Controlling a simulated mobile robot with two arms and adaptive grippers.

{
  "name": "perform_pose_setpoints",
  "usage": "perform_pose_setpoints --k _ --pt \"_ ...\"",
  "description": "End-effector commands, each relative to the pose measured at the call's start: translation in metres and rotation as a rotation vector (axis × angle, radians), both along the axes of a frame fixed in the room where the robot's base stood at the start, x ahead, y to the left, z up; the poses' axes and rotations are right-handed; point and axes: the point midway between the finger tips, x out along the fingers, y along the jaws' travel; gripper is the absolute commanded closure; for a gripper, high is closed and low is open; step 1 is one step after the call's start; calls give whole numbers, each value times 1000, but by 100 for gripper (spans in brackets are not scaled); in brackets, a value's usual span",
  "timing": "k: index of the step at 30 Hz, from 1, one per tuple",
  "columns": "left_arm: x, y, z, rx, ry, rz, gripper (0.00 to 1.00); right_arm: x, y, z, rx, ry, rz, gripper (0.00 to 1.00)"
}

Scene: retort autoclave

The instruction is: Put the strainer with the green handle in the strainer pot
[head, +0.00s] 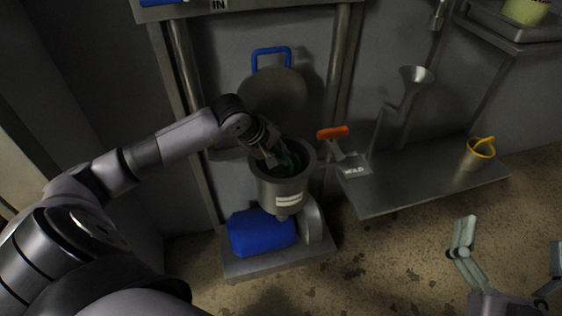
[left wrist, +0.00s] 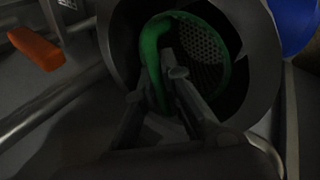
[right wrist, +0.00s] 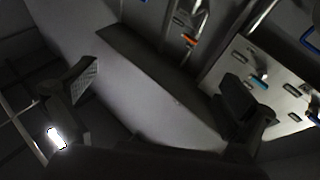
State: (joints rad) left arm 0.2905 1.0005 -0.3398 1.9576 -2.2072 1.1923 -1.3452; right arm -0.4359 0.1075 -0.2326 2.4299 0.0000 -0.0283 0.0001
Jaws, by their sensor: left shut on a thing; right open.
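The strainer with the green handle (left wrist: 158,45) shows in the left wrist view, where its perforated basket (left wrist: 205,55) lies within the round mouth of the pot. The strainer pot (head: 283,188) is a grey metal cylinder with a pale label, below the centre of the head view. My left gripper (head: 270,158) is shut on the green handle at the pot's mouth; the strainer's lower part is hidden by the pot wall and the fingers. My right gripper (head: 508,255) is open and empty, over the floor at the lower right of the head view.
A round lid-like disc with a blue handle (head: 271,52) stands behind the pot. A blue object (head: 262,232) lies on the low shelf below it. An orange handle (head: 333,132) is right of the pot.

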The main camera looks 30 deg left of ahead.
Motion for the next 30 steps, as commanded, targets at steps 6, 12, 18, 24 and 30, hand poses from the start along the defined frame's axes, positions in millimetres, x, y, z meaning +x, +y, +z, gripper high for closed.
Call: perform_pose_setpoints --k 6,12,18,24,30 --pt "0 0 -24 -1 -1 -1 100 -12 1 23 41 -145 8 0" --pt "0 0 -25 -1 -2 0 100 -13 0 26 45 -158 10 0" --pt "0 0 -26 0 -1 -1 100 -15 0 28 49 -175 10 0" --pt "0 0 -27 0 -1 -1 100 -19 0 33 58 -205 12 0" --pt "0 0 -28 0 1 -1 84 -20 0 35 62 -218 12 0"
